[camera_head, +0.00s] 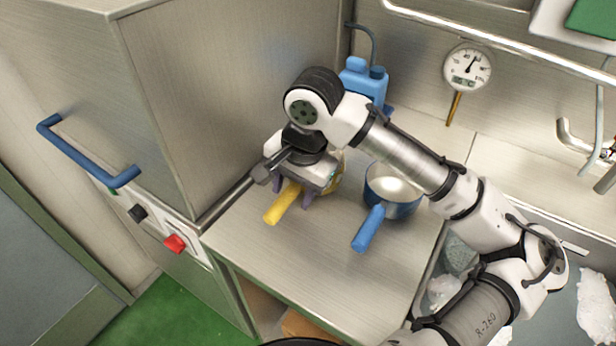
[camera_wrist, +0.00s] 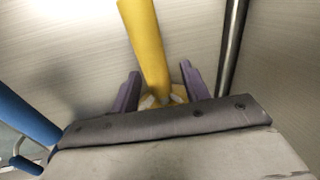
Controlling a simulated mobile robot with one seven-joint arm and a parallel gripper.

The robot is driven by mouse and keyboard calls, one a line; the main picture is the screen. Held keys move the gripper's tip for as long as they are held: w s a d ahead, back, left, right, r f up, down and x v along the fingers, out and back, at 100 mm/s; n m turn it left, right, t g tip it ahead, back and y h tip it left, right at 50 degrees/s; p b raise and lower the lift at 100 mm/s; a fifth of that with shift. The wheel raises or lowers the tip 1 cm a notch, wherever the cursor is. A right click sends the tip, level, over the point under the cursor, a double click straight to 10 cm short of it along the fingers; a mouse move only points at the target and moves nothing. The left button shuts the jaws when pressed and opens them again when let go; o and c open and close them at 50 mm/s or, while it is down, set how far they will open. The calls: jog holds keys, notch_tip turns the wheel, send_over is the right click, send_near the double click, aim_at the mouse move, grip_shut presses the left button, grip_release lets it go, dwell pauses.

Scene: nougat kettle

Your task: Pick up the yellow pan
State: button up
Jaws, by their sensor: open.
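The yellow pan stands on the metal counter, its yellow handle (camera_head: 283,203) pointing toward the front edge. Most of its bowl is hidden under my gripper in the head view; a yellow bit of its side (camera_head: 337,183) shows. My gripper (camera_head: 291,193) is open above the pan, with its purple fingers on either side of the handle. In the wrist view the yellow handle (camera_wrist: 146,45) runs between the two purple fingers (camera_wrist: 158,88), with a gap on each side. I cannot tell how far the fingertips are above the counter.
A blue pan (camera_head: 393,192) with a blue handle stands close to the right on the counter (camera_head: 320,255). A tall steel cabinet (camera_head: 225,90) rises to the left. A blue container (camera_head: 363,82) stands behind. A dial thermometer (camera_head: 467,70) is at the back wall. The front counter is clear.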

grip_shut()
dwell(0.3)
jog(key=shift+r, duration=0.1)
